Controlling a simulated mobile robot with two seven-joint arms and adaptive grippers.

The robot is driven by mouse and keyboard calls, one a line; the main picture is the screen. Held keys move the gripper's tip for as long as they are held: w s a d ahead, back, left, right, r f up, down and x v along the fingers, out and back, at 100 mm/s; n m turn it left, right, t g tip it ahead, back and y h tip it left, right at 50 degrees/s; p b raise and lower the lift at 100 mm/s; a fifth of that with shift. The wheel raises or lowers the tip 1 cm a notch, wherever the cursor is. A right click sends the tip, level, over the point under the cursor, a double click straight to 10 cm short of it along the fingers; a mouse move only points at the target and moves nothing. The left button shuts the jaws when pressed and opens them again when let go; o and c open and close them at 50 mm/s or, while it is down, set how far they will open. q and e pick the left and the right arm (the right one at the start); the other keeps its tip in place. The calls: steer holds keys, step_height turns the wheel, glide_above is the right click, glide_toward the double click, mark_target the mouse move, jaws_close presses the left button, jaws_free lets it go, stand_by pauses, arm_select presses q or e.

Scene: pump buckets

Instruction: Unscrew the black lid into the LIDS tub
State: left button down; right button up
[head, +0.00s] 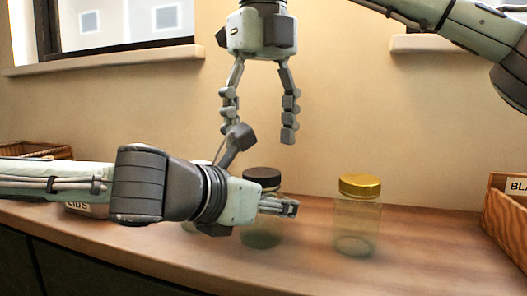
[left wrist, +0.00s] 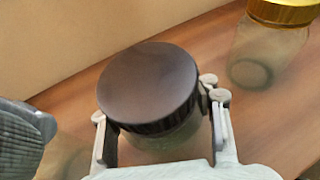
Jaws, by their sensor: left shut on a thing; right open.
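A clear jar (head: 262,240) with a black lid (head: 262,174) stands upright on the counter, partly hidden behind my left gripper. The black lid (left wrist: 148,82) fills the middle of the left wrist view and sits on the jar. My left gripper (head: 290,207) is shut on the jar, with its fingers on either side of the glass below the lid. My right gripper (head: 259,132) hangs open and empty above the black lid, fingers pointing down. The LIDS tub (head: 88,210) is at the left, mostly hidden behind my left arm; its inside is not visible.
A clear jar with a gold lid (head: 360,186) stands to the right; its gold lid also shows in the left wrist view (left wrist: 286,12). A wooden crate (head: 505,222) labelled "BLA..." is at the right edge. Another wooden crate (head: 35,150) is at the back left.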

mark_target(262, 172)
steer(key=shift+r, duration=0.15)
steer(key=shift+c, duration=0.4)
step_height(262, 172, up, 2)
steer(key=m, duration=0.3)
steer(key=shift+m, duration=0.3)
steer(key=shift+r+m, duration=0.35)
steer(key=shift+m, duration=0.65)
step_height(262, 172, down, 8)
steer(key=shift+w+r, duration=0.1)
steer(key=shift+r, duration=0.1)
